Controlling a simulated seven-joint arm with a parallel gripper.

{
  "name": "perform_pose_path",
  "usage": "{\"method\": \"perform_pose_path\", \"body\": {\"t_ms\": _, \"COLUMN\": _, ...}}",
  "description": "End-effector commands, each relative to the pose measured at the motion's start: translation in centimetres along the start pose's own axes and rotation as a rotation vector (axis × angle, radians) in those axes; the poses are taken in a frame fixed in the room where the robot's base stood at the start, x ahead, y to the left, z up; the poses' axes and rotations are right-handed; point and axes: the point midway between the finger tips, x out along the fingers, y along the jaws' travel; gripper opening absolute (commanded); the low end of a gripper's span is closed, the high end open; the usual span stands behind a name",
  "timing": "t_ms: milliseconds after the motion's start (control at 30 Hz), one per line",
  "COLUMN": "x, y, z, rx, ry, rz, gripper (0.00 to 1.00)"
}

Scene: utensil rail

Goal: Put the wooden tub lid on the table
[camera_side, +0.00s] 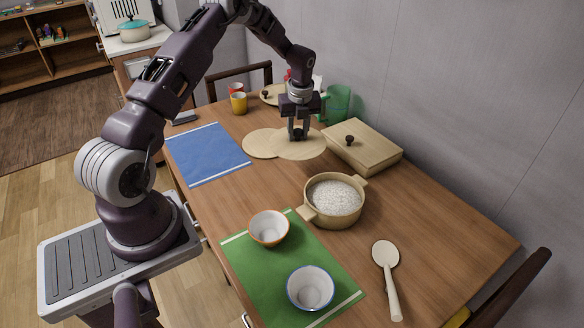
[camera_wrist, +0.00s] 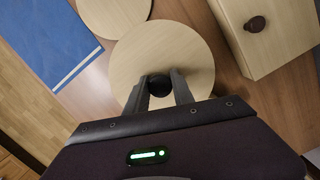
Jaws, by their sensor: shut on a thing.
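The round, pale wooden tub lid (camera_side: 312,150) is under my gripper (camera_side: 298,134), left of the box. In the wrist view the lid (camera_wrist: 185,50) shows its dark round knob (camera_wrist: 158,85) between my two fingers, which are shut on it. The lid looks about level and overlaps the edge of another pale round disc (camera_side: 260,143). I cannot tell whether it touches the table or hangs just above it. The wooden table (camera_side: 240,185) has bare wood around. The wooden tub (camera_side: 337,215), full of white grains, stands uncovered nearer the camera.
A wooden box (camera_side: 375,152) with a dark knob stands close right of the lid. A blue mat (camera_side: 205,152) lies left. Two bowls (camera_side: 269,228) (camera_side: 310,288) sit on a green mat (camera_side: 250,268). Cups (camera_side: 239,103) and a green jug (camera_side: 340,100) stand behind. A spoon (camera_side: 387,275) lies right.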

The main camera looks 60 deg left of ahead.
Motion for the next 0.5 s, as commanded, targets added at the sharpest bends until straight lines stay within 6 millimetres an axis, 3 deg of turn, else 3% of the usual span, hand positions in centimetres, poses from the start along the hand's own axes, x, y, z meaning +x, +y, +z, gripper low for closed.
{"method": "perform_pose_path", "body": {"t_ms": 33, "x": 0.6, "y": 1.0, "z": 1.3, "rx": -0.003, "ry": 0.001, "rz": 0.0, "gripper": 0.0}}
{"method": "perform_pose_path", "body": {"t_ms": 133, "x": 1.3, "y": 2.0, "z": 2.6, "rx": 0.005, "ry": -0.001, "rz": -0.002, "gripper": 0.0}}
{"method": "perform_pose_path", "body": {"t_ms": 300, "x": 5.2, "y": 2.3, "z": 2.3, "rx": 0.01, "ry": 0.001, "rz": 0.0, "gripper": 0.0}}
{"method": "perform_pose_path", "body": {"t_ms": 500, "x": 8.1, "y": 2.3, "z": 1.9, "rx": 0.008, "ry": -0.001, "rz": -0.002, "gripper": 0.0}}
